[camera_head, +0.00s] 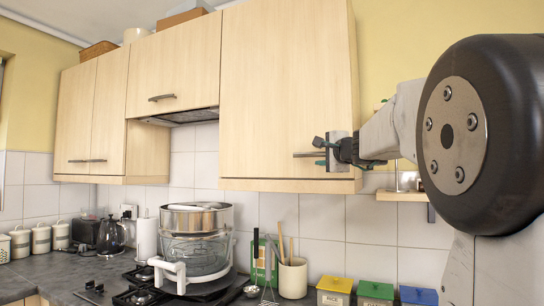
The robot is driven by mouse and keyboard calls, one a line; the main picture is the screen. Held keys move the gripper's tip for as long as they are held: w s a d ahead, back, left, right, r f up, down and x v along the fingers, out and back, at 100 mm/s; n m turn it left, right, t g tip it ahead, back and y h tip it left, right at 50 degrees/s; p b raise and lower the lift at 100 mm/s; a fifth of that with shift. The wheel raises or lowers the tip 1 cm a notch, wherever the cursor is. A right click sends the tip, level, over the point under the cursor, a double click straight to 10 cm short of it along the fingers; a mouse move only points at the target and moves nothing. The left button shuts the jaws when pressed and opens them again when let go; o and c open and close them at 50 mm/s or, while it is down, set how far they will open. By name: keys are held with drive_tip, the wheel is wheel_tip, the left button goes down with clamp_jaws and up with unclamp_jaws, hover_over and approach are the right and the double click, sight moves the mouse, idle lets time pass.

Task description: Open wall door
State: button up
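The right wall cabinet has a large pale wood door (275,90), which looks closed, flush with its frame. Its dark bar handle (306,155) lies horizontally near the lower right corner of the door. My gripper (324,152) is at the right end of this handle, coming from the right, and overlaps it in the picture. The fingers are small and partly hidden, so I cannot tell whether they are open or closed on the handle. Farther left are a middle door (175,65) and a pair of left doors (92,115), also shut.
An extractor hood (185,117) sits under the middle door. Stacked pots (197,220) stand on the hob below. A utensil pot (292,278) and coloured tins (375,292) stand on the counter. A small shelf (402,195) is right of the cabinet.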

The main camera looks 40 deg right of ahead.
drive_tip(key=shift+x, duration=1.4)
clamp_jaws()
drive_tip(key=shift+s+a, duration=0.1)
drive_tip(key=shift+a, duration=0.05)
